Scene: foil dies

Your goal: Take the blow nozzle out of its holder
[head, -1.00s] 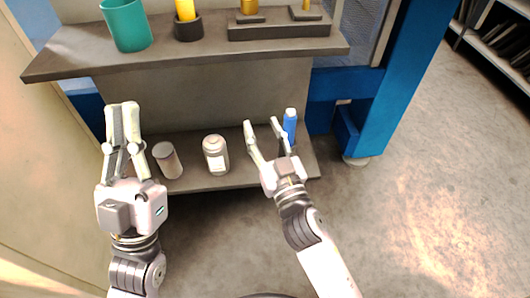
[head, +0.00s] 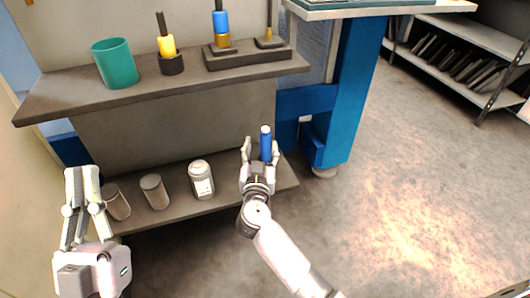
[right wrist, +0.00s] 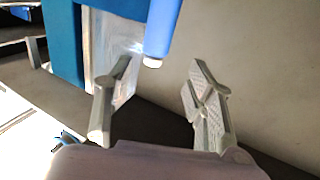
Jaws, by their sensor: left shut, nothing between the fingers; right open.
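A yellow tool with a dark stem (head: 167,45) stands upright in a round dark cup (head: 172,65) on the upper shelf; it looks like the blow nozzle in its holder. A blue and yellow tool (head: 221,24) stands in a dark block (head: 262,58) to its right. My right gripper (head: 260,147) is open at the lower shelf, below and right of the cup. A blue bottle with a white cap (head: 265,146) is by its fingers; it also shows beyond them in the right wrist view (right wrist: 162,28). My left gripper (head: 82,172) is shut and empty at the lower left.
A teal cup (head: 115,63) stands left of the dark cup on the upper shelf (head: 60,98). A white-labelled bottle (head: 201,180) and two grey cans (head: 154,191) (head: 117,202) stand on the lower shelf. A blue post (head: 345,90) rises at the right; the floor beyond is clear.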

